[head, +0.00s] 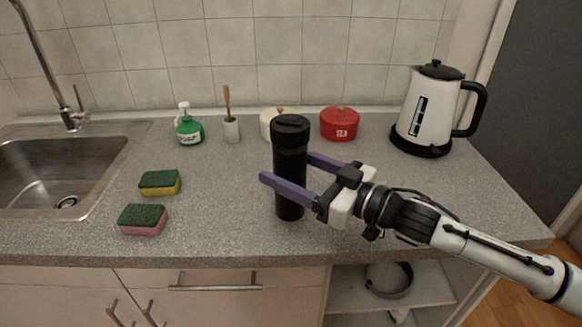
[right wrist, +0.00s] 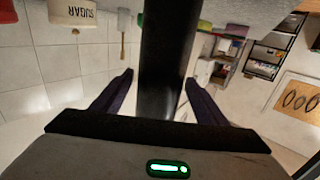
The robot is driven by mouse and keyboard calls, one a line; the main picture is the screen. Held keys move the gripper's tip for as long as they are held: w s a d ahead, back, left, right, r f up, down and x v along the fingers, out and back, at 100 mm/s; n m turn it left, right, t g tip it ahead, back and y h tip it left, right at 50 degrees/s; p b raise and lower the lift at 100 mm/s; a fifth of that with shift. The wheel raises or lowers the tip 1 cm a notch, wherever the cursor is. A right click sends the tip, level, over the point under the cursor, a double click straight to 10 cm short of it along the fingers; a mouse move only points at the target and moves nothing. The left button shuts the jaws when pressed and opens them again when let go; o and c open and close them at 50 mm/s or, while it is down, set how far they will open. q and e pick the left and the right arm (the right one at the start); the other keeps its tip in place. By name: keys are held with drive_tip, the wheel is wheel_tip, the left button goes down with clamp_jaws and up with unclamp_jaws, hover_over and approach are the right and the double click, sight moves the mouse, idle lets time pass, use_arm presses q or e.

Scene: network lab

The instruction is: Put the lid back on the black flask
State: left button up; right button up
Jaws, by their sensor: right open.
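The black flask (head: 290,185) stands upright on the grey counter, near its front edge. A wider black lid (head: 291,130) sits on top of it; I cannot tell whether it is fully seated. My right gripper (head: 287,169) is open, with its purple fingers on either side of the flask body below the lid. In the right wrist view, the dark flask body (right wrist: 167,50) stands between the open fingers of the gripper (right wrist: 159,80), with gaps visible at both sides. My left gripper is not in view.
A kettle (head: 426,110) stands at the back right. Two sponges (head: 160,182) (head: 143,219), a green soap bottle (head: 188,128), a brush holder (head: 232,130) and the sink (head: 60,180) are left.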

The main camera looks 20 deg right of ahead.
drive_tip(key=shift+r, duration=0.1)
drive_tip(key=b+v, duration=0.1)
drive_tip(key=v, duration=1.1)
drive_tip(key=shift+r, duration=0.1)
drive_tip(key=shift+d, duration=0.1)
idle(0.5)
